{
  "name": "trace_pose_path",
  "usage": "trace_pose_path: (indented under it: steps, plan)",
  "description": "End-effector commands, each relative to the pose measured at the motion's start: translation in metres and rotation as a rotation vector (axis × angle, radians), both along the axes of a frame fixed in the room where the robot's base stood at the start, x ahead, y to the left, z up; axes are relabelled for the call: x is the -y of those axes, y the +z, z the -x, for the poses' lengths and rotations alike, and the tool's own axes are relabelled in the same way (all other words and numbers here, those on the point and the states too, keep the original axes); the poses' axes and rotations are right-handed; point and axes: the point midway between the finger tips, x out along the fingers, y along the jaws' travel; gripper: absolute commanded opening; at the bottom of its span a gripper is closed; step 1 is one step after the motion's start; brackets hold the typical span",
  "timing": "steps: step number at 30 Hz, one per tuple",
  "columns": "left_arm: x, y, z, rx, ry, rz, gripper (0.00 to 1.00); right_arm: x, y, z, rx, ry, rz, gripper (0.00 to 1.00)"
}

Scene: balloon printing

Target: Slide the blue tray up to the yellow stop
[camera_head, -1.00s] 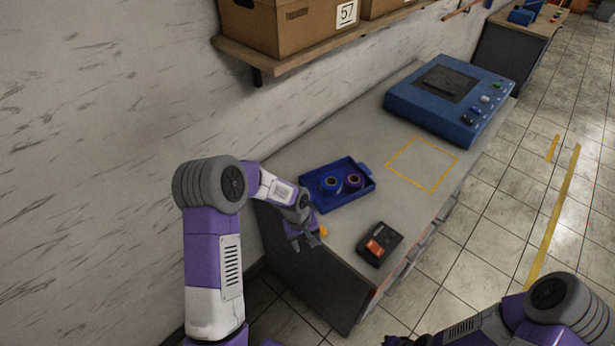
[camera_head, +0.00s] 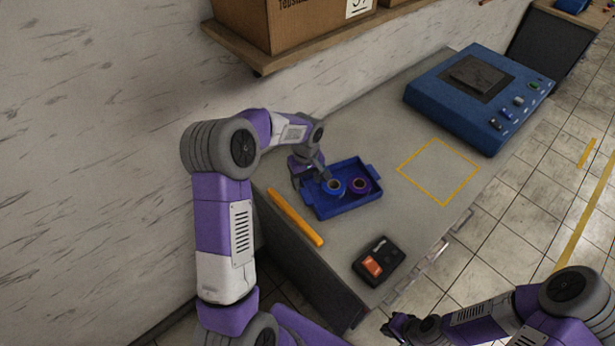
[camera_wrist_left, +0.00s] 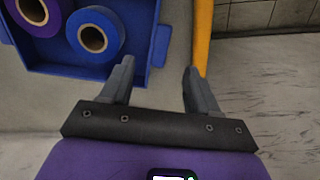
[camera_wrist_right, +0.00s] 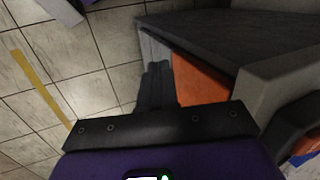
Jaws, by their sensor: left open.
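The blue tray (camera_head: 348,205) lies on the grey table, holding a blue ring (camera_head: 333,186) and a purple ring (camera_head: 359,185). A tab sticks out at each end. The yellow stop (camera_head: 295,217) is a bar along the table's near-left edge, apart from the tray. My left gripper (camera_head: 318,178) is at the tray's left end. In the left wrist view my open fingers (camera_wrist_left: 157,68) are empty; a tray tab (camera_wrist_left: 158,46) lies just ahead, and the stop (camera_wrist_left: 203,40) is behind the right finger. My right gripper (camera_wrist_right: 158,75) is shut and empty, off the table's front side.
A yellow outlined square (camera_head: 440,172) lies right of the tray. A blue machine (camera_head: 478,98) stands at the back right. A black box with an orange button (camera_head: 378,262) sits near the front edge. A shelf (camera_head: 290,52) with cardboard boxes overhangs the back.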

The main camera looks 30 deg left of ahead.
Motion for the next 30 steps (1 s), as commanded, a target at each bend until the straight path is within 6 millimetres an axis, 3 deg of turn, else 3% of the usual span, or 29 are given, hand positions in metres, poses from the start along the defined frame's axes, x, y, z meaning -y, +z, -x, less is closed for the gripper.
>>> trace_pose_path:
  steps: [16, 28, 30]
  plan:
    - [0.0, -0.068, 0.0, -0.003, -0.001, 0.001, 0.61, 0.0, -0.009, -0.001, 0.001, 0.0, 0.0, 0.0]
    - [0.0, -0.075, 0.0, -0.001, -0.001, 0.001, 0.61, 0.0, -0.01, 0.0, 0.001, 0.0, 0.0, 0.0]
    - [0.0, -0.075, 0.0, -0.001, -0.001, 0.001, 0.53, 0.0, -0.01, 0.0, 0.001, 0.0, 0.0, 0.0]
